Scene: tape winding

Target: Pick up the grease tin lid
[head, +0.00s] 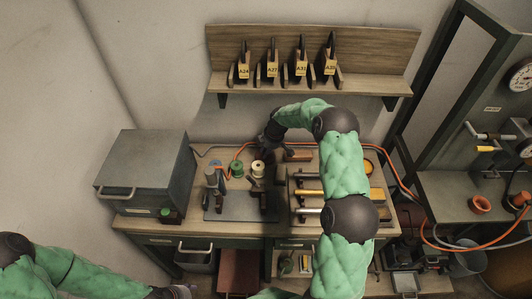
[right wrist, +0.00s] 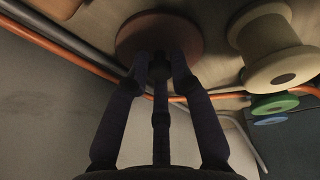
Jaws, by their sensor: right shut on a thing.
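The grease tin lid, a round reddish-brown disc (right wrist: 135,38) with a dark knob at its middle, shows at the top of the right wrist view. My right gripper (right wrist: 160,66) is shut on that knob, its fingers closed around it. In the head view my right gripper (head: 264,151) is over the back of the workbench, pointing down, just behind the cream spool (head: 257,169). I cannot make out the lid or its tin there. I cannot tell whether the lid is clear of the surface below.
The cream spool (right wrist: 272,48) stands close beside the lid. Green (right wrist: 274,103) and blue (right wrist: 270,120) spools lie beyond it. An orange cable (right wrist: 60,48) runs along the bench's back.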

